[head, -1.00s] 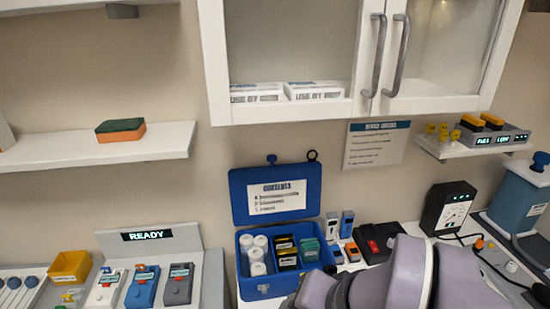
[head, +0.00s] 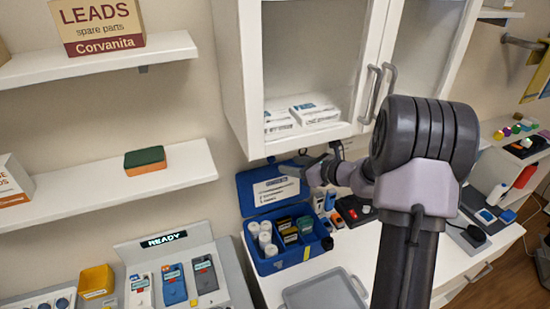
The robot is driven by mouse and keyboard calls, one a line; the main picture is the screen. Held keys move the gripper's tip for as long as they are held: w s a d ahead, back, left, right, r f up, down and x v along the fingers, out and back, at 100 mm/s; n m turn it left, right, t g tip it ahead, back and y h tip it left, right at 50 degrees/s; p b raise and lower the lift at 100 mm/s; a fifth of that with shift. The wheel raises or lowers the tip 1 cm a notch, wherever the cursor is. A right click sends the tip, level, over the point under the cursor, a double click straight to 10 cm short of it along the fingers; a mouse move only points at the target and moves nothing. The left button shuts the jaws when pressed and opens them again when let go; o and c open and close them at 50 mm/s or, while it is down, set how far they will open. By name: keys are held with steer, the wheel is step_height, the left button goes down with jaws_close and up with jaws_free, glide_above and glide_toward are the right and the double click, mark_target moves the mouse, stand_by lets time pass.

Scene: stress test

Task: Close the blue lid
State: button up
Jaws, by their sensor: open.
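The blue lid (head: 248,205) stands open, tilted up behind its blue box (head: 264,268), with a white contents label on its inner face. The box holds white-capped bottles (head: 265,239) on the left and dark, yellow and green packs (head: 290,230) on the right. My gripper (head: 291,169) is at the lid's upper right edge and covers part of it. It is open with nothing seen between its fingers. I cannot tell whether it touches the lid.
A grey tray (head: 325,293) lies in front of the box. Small devices (head: 331,201) and a red-and-black unit (head: 352,211) stand to the right. A glass-door cabinet (head: 310,75) hangs above. A READY station (head: 185,270) stands at left.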

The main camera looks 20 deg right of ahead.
mark_target(274, 160)
steer(key=x, duration=0.7)
steer(key=shift+w+a+r, duration=0.2)
steer(key=shift+w+r, duration=0.05)
steer(key=shift+r, duration=0.1)
jaws_close()
stand_by(0.9)
